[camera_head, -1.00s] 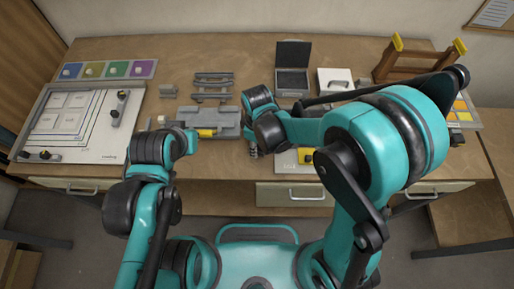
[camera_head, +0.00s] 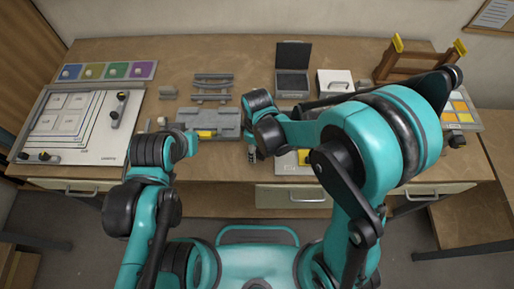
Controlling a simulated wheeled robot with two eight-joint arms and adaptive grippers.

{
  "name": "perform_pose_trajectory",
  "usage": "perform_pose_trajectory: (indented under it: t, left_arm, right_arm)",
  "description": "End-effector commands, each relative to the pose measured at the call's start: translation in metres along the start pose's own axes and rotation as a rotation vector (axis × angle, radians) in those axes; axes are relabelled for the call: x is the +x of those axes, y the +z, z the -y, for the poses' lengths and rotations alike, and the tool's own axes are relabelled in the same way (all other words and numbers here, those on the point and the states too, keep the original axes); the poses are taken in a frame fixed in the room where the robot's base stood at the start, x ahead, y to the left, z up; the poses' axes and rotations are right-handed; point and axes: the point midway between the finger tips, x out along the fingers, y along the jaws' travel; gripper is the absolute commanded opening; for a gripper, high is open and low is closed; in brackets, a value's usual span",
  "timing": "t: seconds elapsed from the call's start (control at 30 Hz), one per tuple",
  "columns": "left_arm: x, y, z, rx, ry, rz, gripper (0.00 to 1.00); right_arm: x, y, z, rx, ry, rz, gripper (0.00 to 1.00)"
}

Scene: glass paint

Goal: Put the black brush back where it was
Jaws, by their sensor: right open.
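My right gripper (camera_head: 252,157) is small and dark at the end of the right arm, over the front middle of the table. It is open, and I see nothing held in it. It is just left of a pale panel with a yellow patch (camera_head: 304,157), partly hidden by my right arm. I cannot make out the black brush for certain. My left arm ends near the front left of the table, and its gripper is hidden behind the wrist.
A white board (camera_head: 75,130) with dark-knobbed pieces lies left. A colour strip (camera_head: 108,70) is behind it. A grey tray (camera_head: 215,118) with a yellow piece lies mid-table. An open dark box (camera_head: 292,82), white box (camera_head: 334,82) and wooden rack (camera_head: 418,68) stand at the back.

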Motion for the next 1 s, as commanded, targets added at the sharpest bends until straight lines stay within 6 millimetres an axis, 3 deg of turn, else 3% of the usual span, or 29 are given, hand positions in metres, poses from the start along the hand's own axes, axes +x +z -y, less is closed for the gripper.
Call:
perform_pose_trajectory:
  t: [0.43,0.6,0.83,1.0]
  left_arm:
    - [-0.023,-0.017,0.000,0.000,0.000,0.000,0.00]
    - [-0.026,-0.019,0.000,0.000,0.000,0.000,0.00]
    - [-0.026,-0.019,0.000,0.000,0.000,0.000,0.00]
    - [-0.026,-0.019,0.000,0.000,0.000,0.000,0.00]
  right_arm:
    - [-0.095,0.001,0.000,0.000,0.000,0.000,0.55]
    - [-0.113,0.000,0.000,0.000,0.000,0.000,0.55]
    - [-0.118,0.002,-0.001,0.010,0.003,-0.003,0.55]
    - [-0.139,0.030,-0.010,0.163,0.055,-0.063,0.55]
